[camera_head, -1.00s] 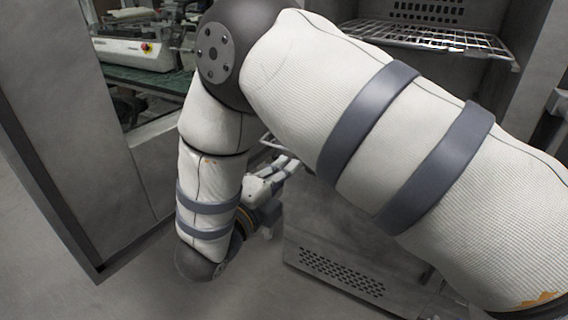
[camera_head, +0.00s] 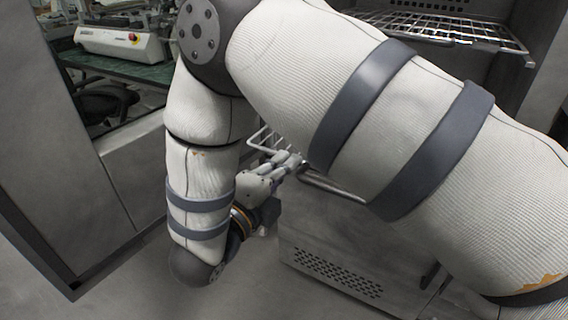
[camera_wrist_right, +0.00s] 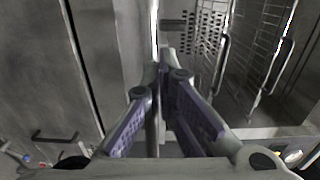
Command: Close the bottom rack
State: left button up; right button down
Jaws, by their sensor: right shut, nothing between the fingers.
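The bottom rack (camera_head: 262,138) is a wire rack that sticks out of the open metal cabinet in the head view. My right arm hides most of it. My right gripper (camera_head: 296,161) is shut and empty at the rack's front part; I cannot tell whether it touches. In the right wrist view its fingers (camera_wrist_right: 168,68) meet at the tips beside a bright upright edge. Wire racks with rounded bars (camera_wrist_right: 222,65) show to the right there; I cannot tell for sure which is the bottom one. My left gripper is out of view.
An upper wire rack (camera_head: 460,33) sits in the cabinet. The perforated lower cabinet front (camera_head: 335,275) is below the bottom rack. A grey wall panel (camera_head: 75,170) stands at left, with a green bench (camera_head: 115,68) behind it. Bare floor lies at lower left.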

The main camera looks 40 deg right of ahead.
jog(key=x, duration=1.4)
jog(key=shift+d, duration=0.3)
jog(key=b+x, duration=0.1)
jog(key=x, duration=1.2)
jog(key=shift+w+d+f, duration=0.15)
jog(key=shift+d, duration=0.2)
jog(key=shift+w+d, duration=0.2)
jog(key=shift+d, duration=0.3)
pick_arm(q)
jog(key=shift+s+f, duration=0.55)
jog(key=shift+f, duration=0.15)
pick_arm(e)
jog(key=shift+d+r, duration=0.1)
jog(key=shift+r, duration=0.25)
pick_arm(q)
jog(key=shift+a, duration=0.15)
